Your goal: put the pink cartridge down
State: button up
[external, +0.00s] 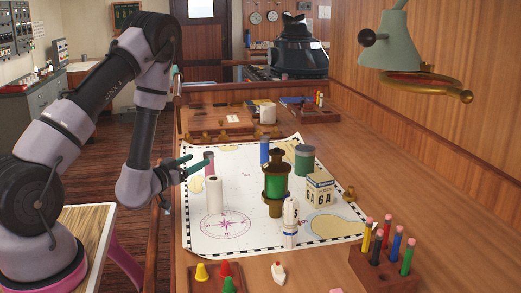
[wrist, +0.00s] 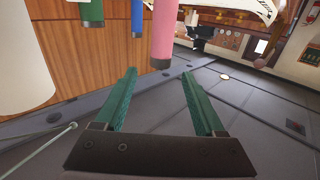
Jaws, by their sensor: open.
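The pink cartridge (external: 209,168) stands upright on the chart in the external view, behind the white cylinder and partly hidden by it. In the wrist view the pink cartridge (wrist: 164,30) reaches in from the top edge, with a dark end. My gripper (external: 203,162) is open, and its green fingers lie close to the cartridge. In the wrist view my gripper (wrist: 159,72) has its fingertips apart, one on each side of the cartridge's dark end. Nothing shows clamped between the fingers; exact contact cannot be told.
A white cylinder (external: 214,193) stands close in front. A green lantern (external: 276,185), blue cartridge (external: 265,150), green cartridge (external: 304,158), white bottle (external: 290,222) and box (external: 319,190) stand on the chart (external: 250,236). A pen block (external: 385,270) is at front right. The chart's left part is fairly clear.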

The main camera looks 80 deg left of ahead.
jog(key=shift+s+d, duration=0.25)
jog(key=w+d+r+m+h, duration=0.5)
jog(key=w+d+r, duration=0.3)
jog(key=d+r, duration=0.15)
jog(key=w+d+r+m+h, duration=0.4)
jog(key=w+d+r+m, duration=0.25)
jog(key=d+r, duration=0.35)
jog(key=s+d+r+g+h, duration=0.1)
jog(key=s+d+r+g, duration=0.1)
jog(key=s+d+r, duration=0.3)
jog(key=s+d+r+g, duration=0.1)
jog(key=s+d, duration=0.2)
jog(key=d, duration=0.4)
jog(key=s+d+r+m+g, duration=0.1)
jog(key=s+d, duration=0.1)
jog(key=s, duration=0.5)
jog(key=s+d+r+g, duration=0.1)
jog(key=s+d, duration=0.2)
jog(key=s, duration=0.4)
jog(key=shift+r+m+g+h, duration=0.3)
jog(key=shift+r+m+h, duration=0.05)
jog(key=shift+h, duration=0.05)
